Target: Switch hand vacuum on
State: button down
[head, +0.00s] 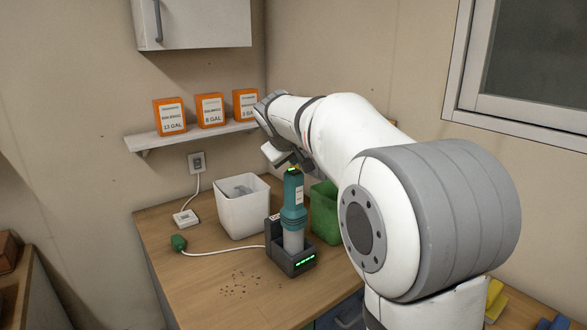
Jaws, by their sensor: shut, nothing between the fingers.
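The teal and grey hand vacuum (293,210) stands upright in a dark charging dock (291,262) on the wooden counter. Several green lights show on the dock's front. A small yellow-green spot shows at the vacuum's top end. My gripper (287,165) reaches down from the upper right to just above or at the vacuum's top. It is shut with nothing between its fingers. Whether the fingertips touch the vacuum cannot be told. The switch itself is not clearly visible.
A white bin (241,208) stands left of the vacuum and a green bin (325,212) right behind it. Orange boxes (210,111) stand on the shelf.

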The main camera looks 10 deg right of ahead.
aim_at(293, 172)
notch_tip(293, 172, up, 6)
jog(key=p, duration=0.4)
dwell(0.4)
jog(key=s+f+m+g+y, duration=0.1)
jog(key=s+f, duration=0.5)
jog(key=s, duration=0.6)
jog(key=s+f+m+g+y, duration=0.1)
jog(key=s+f+m+g, duration=0.1)
jog(key=s+f, duration=0.5)
jog(key=s+f+m+g+y, duration=0.1)
jog(key=s+f, duration=0.6)
jog(key=s, duration=1)
jog(key=shift+a+g+y, duration=0.25)
jog(key=shift+g+y, duration=0.05)
jog(key=shift+g, duration=0.5)
